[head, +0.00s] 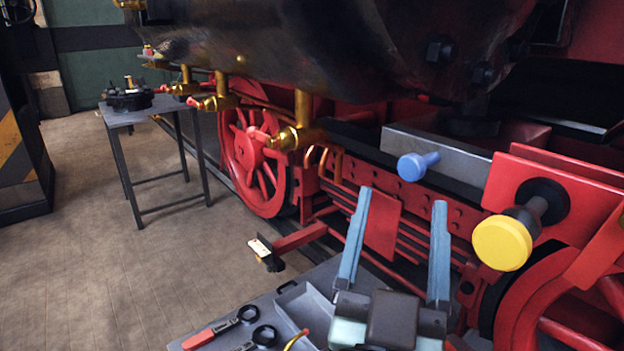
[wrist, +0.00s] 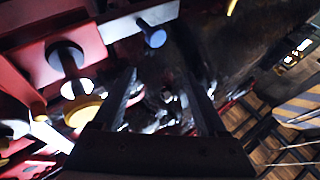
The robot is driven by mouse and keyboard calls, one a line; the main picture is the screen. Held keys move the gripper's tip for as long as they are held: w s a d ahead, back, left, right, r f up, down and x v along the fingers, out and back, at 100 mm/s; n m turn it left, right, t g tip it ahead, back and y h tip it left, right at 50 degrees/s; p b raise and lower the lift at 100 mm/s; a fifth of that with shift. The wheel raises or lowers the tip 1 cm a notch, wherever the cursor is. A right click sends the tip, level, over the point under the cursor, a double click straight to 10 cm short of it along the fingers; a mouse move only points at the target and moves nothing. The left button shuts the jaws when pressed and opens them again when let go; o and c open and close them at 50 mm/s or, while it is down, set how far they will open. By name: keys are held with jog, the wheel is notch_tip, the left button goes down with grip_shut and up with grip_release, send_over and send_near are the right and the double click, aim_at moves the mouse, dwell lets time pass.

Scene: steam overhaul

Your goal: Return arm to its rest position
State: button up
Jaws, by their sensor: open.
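My gripper (head: 397,240) is at the lower right of the head view, with its two long blue-grey fingers spread wide and pointing up and away. Nothing is between the fingers. In the wrist view my gripper (wrist: 165,100) also shows open, with a dark, cluttered background beyond the fingers. In the head view it stands in front of the locomotive's red frame (head: 395,224) and overlaps the tray below it. Whether the fingers touch anything is not clear, but no contact shows.
A blue-headed knob (head: 413,166) and a yellow-capped knob (head: 503,242) stick out from the locomotive nearby. A grey tray (head: 318,303) with tools lies below. A small table (head: 163,107) stands at the back left. The floor (head: 85,250) at left is clear.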

jog(key=s+a+r+n+t+y+p, duration=0.1)
jog(key=s+a+r+n+t+y, duration=0.2)
jog(key=r, duration=0.8)
jog(key=s+a+r+n+t+y+p, duration=0.15)
jog(key=s+a+r+y, duration=0.35)
jog(key=r, duration=0.6)
notch_tip(320, 180, up, 21)
jog(key=w+h+p, duration=0.1)
jog(key=w+p, duration=0.1)
jog(key=p, duration=1.8)
jog(key=shift+a+t, duration=0.2)
jog(key=shift+t, duration=0.15)
jog(key=shift+f, duration=0.15)
jog(key=shift+c, duration=0.2)
